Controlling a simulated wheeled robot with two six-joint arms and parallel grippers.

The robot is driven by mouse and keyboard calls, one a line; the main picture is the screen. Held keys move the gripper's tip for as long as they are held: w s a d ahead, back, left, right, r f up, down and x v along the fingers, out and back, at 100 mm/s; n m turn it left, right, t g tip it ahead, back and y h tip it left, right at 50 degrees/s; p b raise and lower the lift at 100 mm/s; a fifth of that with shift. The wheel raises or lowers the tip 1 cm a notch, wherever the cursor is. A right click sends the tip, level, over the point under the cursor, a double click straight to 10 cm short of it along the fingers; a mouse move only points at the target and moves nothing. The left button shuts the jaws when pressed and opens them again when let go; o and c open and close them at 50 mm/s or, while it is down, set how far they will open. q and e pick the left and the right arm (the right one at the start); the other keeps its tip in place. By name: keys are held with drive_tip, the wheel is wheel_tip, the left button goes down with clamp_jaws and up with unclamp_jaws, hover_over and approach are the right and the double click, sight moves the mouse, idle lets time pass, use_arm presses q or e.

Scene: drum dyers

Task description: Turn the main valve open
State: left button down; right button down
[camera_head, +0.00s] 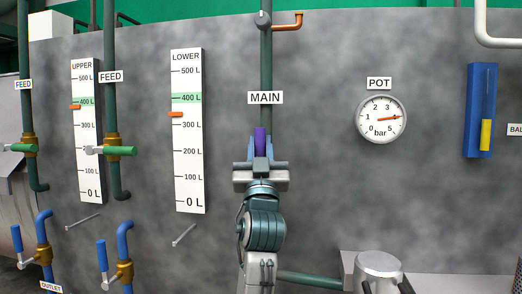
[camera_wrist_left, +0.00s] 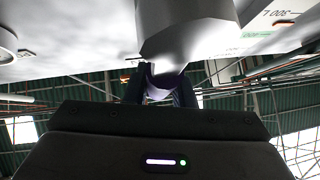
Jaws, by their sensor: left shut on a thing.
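The main valve's purple handle (camera_head: 261,138) stands upright in line with the vertical green pipe (camera_head: 266,70), below the MAIN label (camera_head: 265,98). My left gripper (camera_head: 260,160) is in front of the pipe and shut on this handle. The gripper hides the handle's lower part and the valve body. In the left wrist view the purple handle (camera_wrist_left: 160,85) shows dimly between the dark fingertips of my left gripper (camera_wrist_left: 160,95). My right gripper is in neither view.
Feed valves with green handles (camera_head: 122,151) and outlet valves with blue handles (camera_head: 102,255) are at left. The LOWER gauge (camera_head: 188,140) is left of my arm. The POT dial (camera_head: 381,120) is to the right. A grey metal cylinder (camera_head: 379,263) stands low at right.

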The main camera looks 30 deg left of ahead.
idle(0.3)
use_arm(q)
drive_tip(key=c, duration=1.2)
unclamp_jaws()
drive_tip(key=shift+a, duration=0.1)
drive_tip(key=shift+c, duration=0.2)
drive_tip(key=v, duration=1.1)
drive_tip(key=shift+b, duration=0.3)
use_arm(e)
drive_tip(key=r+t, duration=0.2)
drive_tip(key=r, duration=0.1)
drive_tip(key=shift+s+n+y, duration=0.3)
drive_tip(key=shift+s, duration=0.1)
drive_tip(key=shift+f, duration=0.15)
